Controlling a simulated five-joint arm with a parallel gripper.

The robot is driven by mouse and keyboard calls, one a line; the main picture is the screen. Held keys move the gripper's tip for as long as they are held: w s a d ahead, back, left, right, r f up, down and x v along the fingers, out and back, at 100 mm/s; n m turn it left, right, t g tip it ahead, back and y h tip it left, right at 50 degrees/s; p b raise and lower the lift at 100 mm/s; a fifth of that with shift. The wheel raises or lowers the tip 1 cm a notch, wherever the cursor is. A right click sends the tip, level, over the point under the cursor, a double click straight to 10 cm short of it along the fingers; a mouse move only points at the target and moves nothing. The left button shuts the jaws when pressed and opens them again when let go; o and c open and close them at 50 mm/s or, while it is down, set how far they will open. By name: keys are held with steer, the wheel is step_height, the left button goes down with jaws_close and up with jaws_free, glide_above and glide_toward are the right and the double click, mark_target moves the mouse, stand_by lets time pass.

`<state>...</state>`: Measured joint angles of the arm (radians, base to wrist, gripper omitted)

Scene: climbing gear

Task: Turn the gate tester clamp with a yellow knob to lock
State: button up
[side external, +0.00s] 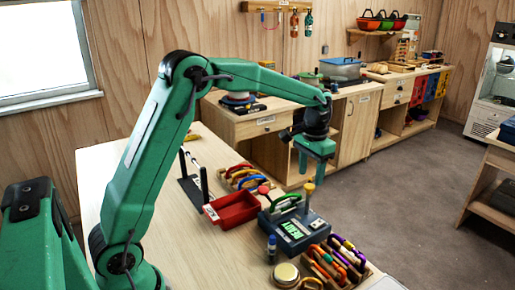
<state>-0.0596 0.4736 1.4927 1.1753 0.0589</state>
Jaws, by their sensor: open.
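The gate tester (316,227) is a dark grey box on the wooden workbench with a lit green panel (292,231) that seems to read READY. The yellow knob (309,188) stands upright on a post at its far right side. A green carabiner (286,200) lies at the back of the tester. My gripper (312,174) points down just above the yellow knob. Its green fingers are apart and hold nothing. Whether the knob's top lies between the fingertips cannot be told from this angle.
A red bin (232,211) stands left of the tester, with a rack of coloured carabiners (241,177) behind it. A tray of colourful gear (335,262), a small blue-capped bottle (272,248) and a round tin (286,273) are in front. A black stand (190,185) rises farther left.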

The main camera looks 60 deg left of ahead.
mark_target(309, 185)
steer(key=shift+f, duration=1.65)
steer(key=shift+c, duration=0.2)
jaws_close()
